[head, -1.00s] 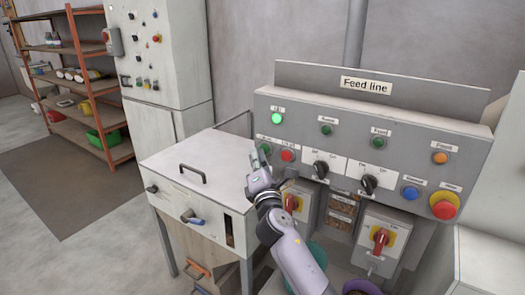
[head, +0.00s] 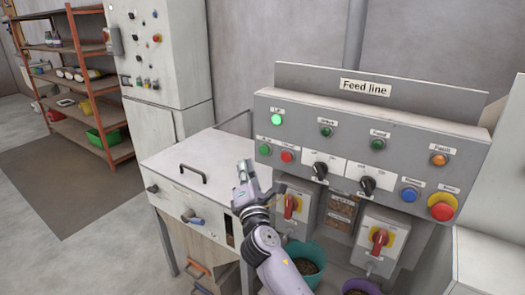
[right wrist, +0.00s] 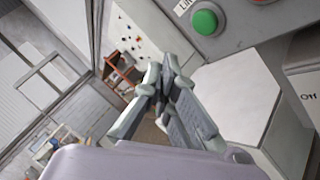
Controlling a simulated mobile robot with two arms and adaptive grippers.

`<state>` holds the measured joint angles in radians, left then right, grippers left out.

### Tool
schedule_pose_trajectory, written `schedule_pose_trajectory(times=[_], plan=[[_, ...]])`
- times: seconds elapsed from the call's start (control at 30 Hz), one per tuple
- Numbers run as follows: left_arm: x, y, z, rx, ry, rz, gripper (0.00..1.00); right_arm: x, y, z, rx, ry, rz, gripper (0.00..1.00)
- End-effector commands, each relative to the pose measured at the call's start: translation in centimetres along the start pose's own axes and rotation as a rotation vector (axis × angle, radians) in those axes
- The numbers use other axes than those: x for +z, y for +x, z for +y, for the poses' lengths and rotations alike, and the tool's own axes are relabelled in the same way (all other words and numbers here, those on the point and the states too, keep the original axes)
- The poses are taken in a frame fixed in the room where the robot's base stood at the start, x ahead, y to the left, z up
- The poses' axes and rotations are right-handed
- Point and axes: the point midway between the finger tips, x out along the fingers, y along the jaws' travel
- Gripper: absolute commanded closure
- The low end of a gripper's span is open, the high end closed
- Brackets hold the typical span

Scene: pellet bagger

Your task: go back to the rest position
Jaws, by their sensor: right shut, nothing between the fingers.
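My right gripper (head: 243,172) is shut and empty in the head view. It is in the air in front of the white cabinet's right side, to the left of and below the grey Feed line panel (head: 400,142). In the right wrist view its fingertips (right wrist: 160,80) meet, with nothing between them. The green button (head: 264,149) and red button (head: 287,156) at the panel's left end are in plain view, apart from the gripper. The green button also shows in the right wrist view (right wrist: 204,20). A green lamp (head: 277,119) is lit. My left gripper is not in view.
The white cabinet (head: 190,150) with a black top handle stands left of the panel. Below the panel are red-handled switches (head: 380,237), a teal bucket (head: 306,256) and another bucket. An orange shelf rack (head: 85,90) stands at the far left. The floor before it is clear.

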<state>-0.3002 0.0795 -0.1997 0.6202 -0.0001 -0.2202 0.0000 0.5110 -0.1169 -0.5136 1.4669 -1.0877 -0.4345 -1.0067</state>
Motion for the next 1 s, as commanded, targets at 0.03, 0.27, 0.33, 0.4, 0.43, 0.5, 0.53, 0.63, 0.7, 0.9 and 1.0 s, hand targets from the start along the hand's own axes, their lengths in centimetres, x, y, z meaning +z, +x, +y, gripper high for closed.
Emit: schedule_pose_trajectory(times=[0.03, 0.27, 0.33, 0.4, 0.43, 0.5, 0.53, 0.63, 0.7, 0.9, 1.0], plan=[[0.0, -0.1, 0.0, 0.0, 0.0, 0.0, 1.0, -0.3, -0.4, 0.3, 0.0, 0.0, 0.001, 1.0], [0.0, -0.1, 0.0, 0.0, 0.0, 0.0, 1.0, -0.8, -1.1, 0.8, 0.0, -0.001, -0.001, 1.0], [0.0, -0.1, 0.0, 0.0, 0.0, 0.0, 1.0, -0.8, -1.1, 0.9, 0.0, -0.001, -0.001, 1.0], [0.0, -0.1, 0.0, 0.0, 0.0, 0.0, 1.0, -0.8, -1.1, 0.8, 0.0, -0.001, 0.0, 1.0], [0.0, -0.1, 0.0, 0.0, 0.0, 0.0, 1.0, -0.8, -1.1, 0.8, 0.0, -0.001, 0.0, 1.0], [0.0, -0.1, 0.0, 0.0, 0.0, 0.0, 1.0, -0.8, -1.1, 0.8, -0.001, 0.0, 0.0, 1.0], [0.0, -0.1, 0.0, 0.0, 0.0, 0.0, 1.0, -0.9, -1.2, 0.6, -0.004, 0.002, 0.002, 1.0], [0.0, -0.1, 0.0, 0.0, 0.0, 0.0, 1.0, -1.8, -1.5, -1.6, -0.042, 0.034, 0.023, 1.0], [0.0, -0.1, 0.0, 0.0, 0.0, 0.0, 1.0, -3.1, -2.2, -4.6, -0.097, 0.083, 0.051, 1.0], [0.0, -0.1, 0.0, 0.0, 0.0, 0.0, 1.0, -8.2, -7.0, -17.4, -0.35, 0.32, 0.136, 1.0], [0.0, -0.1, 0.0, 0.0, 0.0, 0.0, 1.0, -10.6, -10.8, -23.6, -0.489, 0.45, 0.155, 1.0]])
